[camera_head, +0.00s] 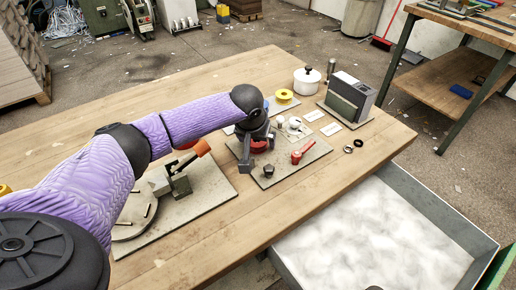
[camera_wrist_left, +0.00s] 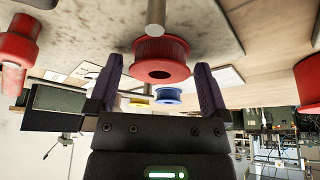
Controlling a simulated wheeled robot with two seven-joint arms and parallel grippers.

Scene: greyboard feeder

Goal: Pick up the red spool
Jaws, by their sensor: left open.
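The red spool (camera_head: 258,147) stands on a grey board on the wooden table, partly hidden by my left gripper (camera_head: 257,153). In the left wrist view the red spool (camera_wrist_left: 160,48) shows its flange and dark centre hole, beside a grey post. My left gripper (camera_wrist_left: 158,85) is open, with one dark finger on each side of the spool's near part. My right gripper is in neither view.
The grey board (camera_head: 285,173) also holds a red-handled part (camera_head: 303,151) and a dark knob (camera_head: 268,170). A yellow spool (camera_head: 284,96) and a white pot (camera_head: 306,81) stand behind.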

